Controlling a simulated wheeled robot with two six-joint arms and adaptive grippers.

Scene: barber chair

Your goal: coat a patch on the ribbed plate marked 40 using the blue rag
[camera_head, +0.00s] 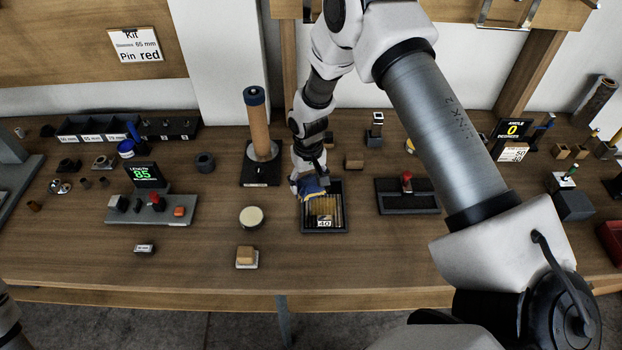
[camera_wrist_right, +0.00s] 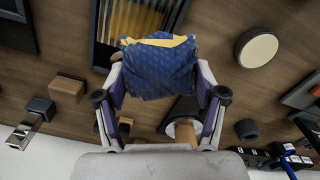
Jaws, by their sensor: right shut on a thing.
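The ribbed plate marked 40 (camera_head: 340,213) lies in a dark frame near the middle of the table, its label at the front edge. A yellowish-brown area shows on its ribs in the head view. The plate also shows at the top of the right wrist view (camera_wrist_right: 140,20). My right gripper (camera_head: 308,182) is over the rear left part of the plate, shut on the blue rag (camera_wrist_right: 158,72), which has a yellow edge. The rag hides part of the plate, and I cannot tell whether it touches the ribs. My left gripper is not in view.
A tall wooden roller on a dark stand (camera_head: 257,125) stands left of my right gripper. A round pale-topped pot (camera_head: 251,217) and a wooden block (camera_head: 246,256) are left of the plate. A dark tray with a red-knobbed tool (camera_head: 407,196) is to the right. The front table strip is mostly clear.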

